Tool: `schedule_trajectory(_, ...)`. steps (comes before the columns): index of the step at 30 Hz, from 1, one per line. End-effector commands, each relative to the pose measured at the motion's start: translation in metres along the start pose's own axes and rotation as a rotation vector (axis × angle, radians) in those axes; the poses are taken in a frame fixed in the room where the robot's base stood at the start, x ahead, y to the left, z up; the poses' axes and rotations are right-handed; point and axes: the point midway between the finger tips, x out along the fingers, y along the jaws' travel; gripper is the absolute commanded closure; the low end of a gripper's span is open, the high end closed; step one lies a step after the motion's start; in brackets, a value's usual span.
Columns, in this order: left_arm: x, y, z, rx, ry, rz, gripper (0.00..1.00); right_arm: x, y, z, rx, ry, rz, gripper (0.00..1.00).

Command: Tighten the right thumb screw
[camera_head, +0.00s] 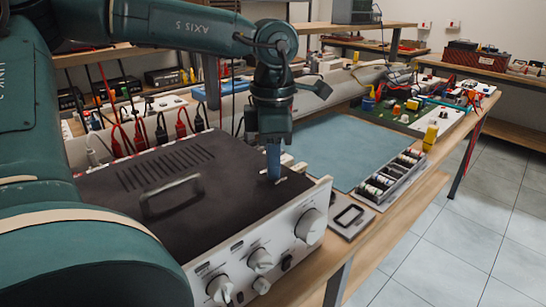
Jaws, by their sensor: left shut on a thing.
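My right gripper is not in view.
A blue-grey mat (350,148) lies behind the unit on the wooden bench. A tray of small spools (391,178) and a small dark-framed piece (349,217) are at the right edge. Red and black cables (140,133) stand behind the unit on the left.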

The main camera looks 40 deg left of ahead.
Motion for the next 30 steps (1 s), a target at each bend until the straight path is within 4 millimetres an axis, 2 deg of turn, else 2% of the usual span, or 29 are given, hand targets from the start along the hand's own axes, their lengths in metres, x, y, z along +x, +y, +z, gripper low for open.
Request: schedule_trajectory(30,-0.0008,-0.0004,0.0003,0.925,-0.002,-0.002,1.00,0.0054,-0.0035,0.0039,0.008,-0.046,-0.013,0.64)
